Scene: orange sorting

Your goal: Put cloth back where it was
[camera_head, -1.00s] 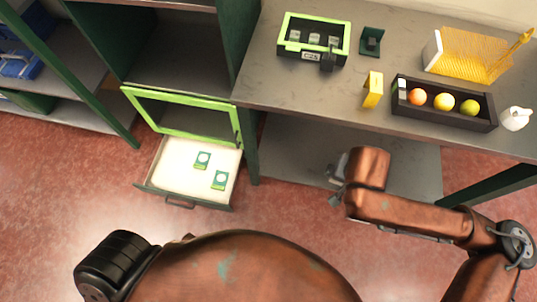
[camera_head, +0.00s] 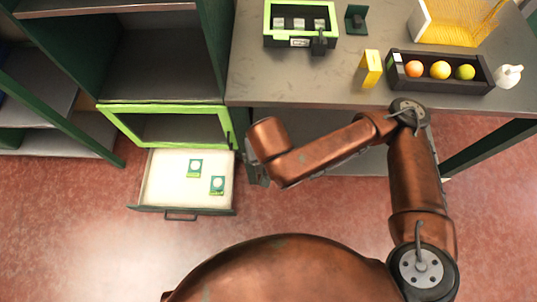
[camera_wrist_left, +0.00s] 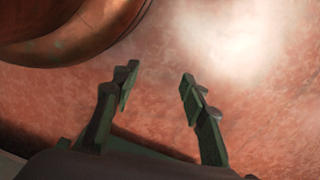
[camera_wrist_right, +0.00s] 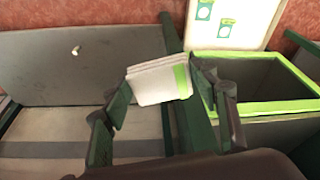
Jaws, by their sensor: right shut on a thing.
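A folded white cloth (camera_wrist_right: 158,83) with a green stripe is between the fingers of my right gripper (camera_wrist_right: 160,90) in the right wrist view. The gripper is shut on it and holds it up in front of the shelving. In the head view my right arm reaches left beside the open drawer; its gripper and the cloth are hidden there. My left gripper (camera_wrist_left: 157,88) is open and empty above the red floor in the left wrist view. It is outside the head view.
An open drawer (camera_head: 155,185) holds two green-and-white packets. Above it is a green-framed compartment (camera_head: 165,108). The counter (camera_head: 300,80) carries a black tray (camera_head: 440,87) with three fruits, a yellow block (camera_head: 371,68), a green-rimmed box (camera_head: 268,22) and a white jug (camera_head: 508,76).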

